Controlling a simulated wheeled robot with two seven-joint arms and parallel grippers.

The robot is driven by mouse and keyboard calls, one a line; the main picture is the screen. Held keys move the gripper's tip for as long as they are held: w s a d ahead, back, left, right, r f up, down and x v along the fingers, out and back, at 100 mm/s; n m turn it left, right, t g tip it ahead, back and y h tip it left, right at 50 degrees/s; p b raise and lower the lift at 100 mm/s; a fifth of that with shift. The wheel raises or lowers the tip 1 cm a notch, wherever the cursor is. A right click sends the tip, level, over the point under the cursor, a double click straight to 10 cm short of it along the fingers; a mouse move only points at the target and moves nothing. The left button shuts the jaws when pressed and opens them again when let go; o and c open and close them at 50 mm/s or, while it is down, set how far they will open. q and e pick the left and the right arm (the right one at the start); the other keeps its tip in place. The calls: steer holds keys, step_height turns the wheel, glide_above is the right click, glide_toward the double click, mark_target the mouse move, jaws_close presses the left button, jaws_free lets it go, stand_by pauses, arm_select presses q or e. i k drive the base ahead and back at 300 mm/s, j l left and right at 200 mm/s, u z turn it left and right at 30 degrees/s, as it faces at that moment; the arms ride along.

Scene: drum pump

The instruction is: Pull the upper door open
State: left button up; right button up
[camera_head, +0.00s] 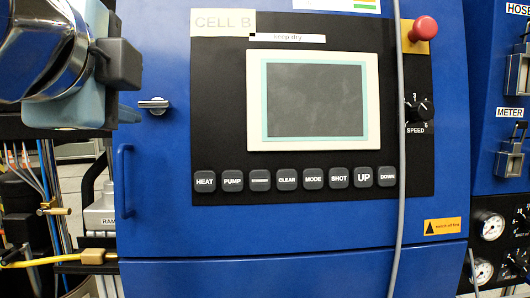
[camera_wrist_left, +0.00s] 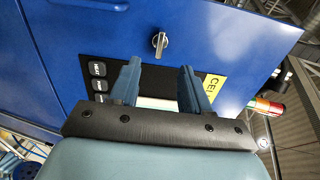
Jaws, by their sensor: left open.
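The upper door (camera_head: 155,215) is a blue panel with a black control face, and it looks closed and flush in the head view. A slim blue bar handle (camera_head: 124,182) is on its left edge. A silver turn latch (camera_head: 153,104) sits above the handle, its lever pointing left; it also shows in the wrist view (camera_wrist_left: 160,42). My left gripper (camera_head: 128,108) is at the upper left of the head view, in front of the door near the latch. In the wrist view its two blue fingers (camera_wrist_left: 160,72) are apart with nothing between them. My right gripper is out of view.
The control face carries a screen (camera_head: 315,100), a row of buttons (camera_head: 286,179), a red stop button (camera_head: 423,28) and a speed knob (camera_head: 419,110). A grey cable (camera_head: 401,170) hangs across the door. Gauges (camera_head: 490,226) are at right, a yellow hose (camera_head: 40,262) at lower left.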

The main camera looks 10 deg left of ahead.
mark_target(273, 85)
steer(key=k+l, duration=0.2)
steer(key=k, duration=0.3)
steer(key=k+l, duration=0.15)
steer(key=k, duration=0.3)
